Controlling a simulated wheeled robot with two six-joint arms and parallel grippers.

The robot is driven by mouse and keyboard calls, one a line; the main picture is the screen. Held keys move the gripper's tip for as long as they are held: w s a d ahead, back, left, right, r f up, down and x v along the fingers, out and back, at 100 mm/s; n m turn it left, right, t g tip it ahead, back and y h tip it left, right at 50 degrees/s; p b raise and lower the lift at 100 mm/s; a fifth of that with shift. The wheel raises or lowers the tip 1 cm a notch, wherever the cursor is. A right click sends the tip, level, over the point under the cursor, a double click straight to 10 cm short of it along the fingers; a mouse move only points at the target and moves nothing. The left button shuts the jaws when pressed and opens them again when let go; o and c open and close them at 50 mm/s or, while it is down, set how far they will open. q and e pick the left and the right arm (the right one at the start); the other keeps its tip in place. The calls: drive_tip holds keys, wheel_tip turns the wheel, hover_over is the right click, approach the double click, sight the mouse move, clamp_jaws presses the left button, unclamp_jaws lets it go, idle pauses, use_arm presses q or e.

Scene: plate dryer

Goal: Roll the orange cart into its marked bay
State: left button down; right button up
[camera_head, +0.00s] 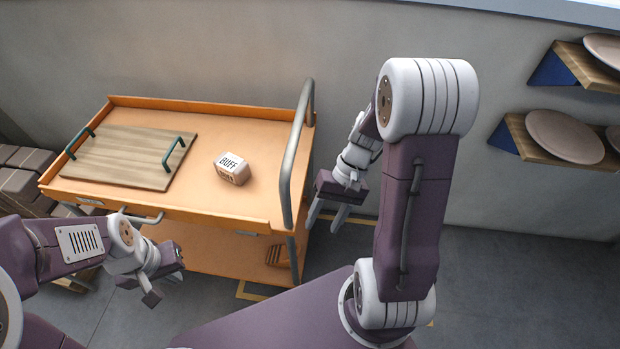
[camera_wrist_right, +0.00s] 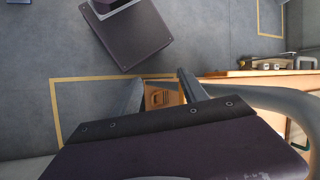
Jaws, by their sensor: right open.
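The orange cart (camera_head: 215,205) stands against the wall at left in the head view, its grey push handle (camera_head: 291,170) upright at its right end. In the right wrist view, the handle (camera_wrist_right: 275,98) curves past the right side of the gripper. My right gripper (camera_head: 326,222) is open and empty, just right of the handle; contact cannot be made out. My left gripper (camera_head: 166,287) looks open and empty in front of the cart's front side. Yellow floor tape (camera_head: 250,294) shows at the cart's right end. In the right wrist view, a yellow tape outline (camera_wrist_right: 54,112) borders bare floor.
On the cart lie a wooden tray (camera_head: 130,157) with green handles and a block (camera_head: 232,168) marked BUFF. Brown boxes (camera_head: 22,172) stand left of the cart. Wall shelves (camera_head: 520,140) with plates (camera_head: 565,136) hang at right. Floor (camera_head: 530,280) at right is clear.

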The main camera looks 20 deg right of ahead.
wheel_tip(320, 180, down, 5)
drive_tip(key=w+d+m+y+b, duration=0.1)
drive_tip(key=w+y+b, duration=0.2)
drive_tip(key=b, duration=0.2)
drive_tip(key=m+t+y+b, duration=0.2)
drive_tip(key=t+y+b, duration=0.5)
drive_tip(key=t+b, duration=0.5)
approach(301, 184)
drive_tip(key=x, duration=0.3)
drive_tip(key=f+x, duration=0.1)
drive_tip(key=x, duration=0.3)
drive_tip(key=w+x, duration=0.1)
drive_tip(key=x, duration=0.2)
drive_tip(key=shift+d+f, duration=0.15)
drive_tip(key=shift+f, duration=0.1)
use_arm(q)
wheel_tip(301, 184, down, 18)
drive_tip(key=shift+d, duration=0.2)
use_arm(e)
drive_tip(key=shift+c, duration=0.3)
clamp_jaws()
use_arm(q)
drive_tip(key=shift+p, duration=0.3)
use_arm(e)
drive_tip(key=shift+g, duration=0.3)
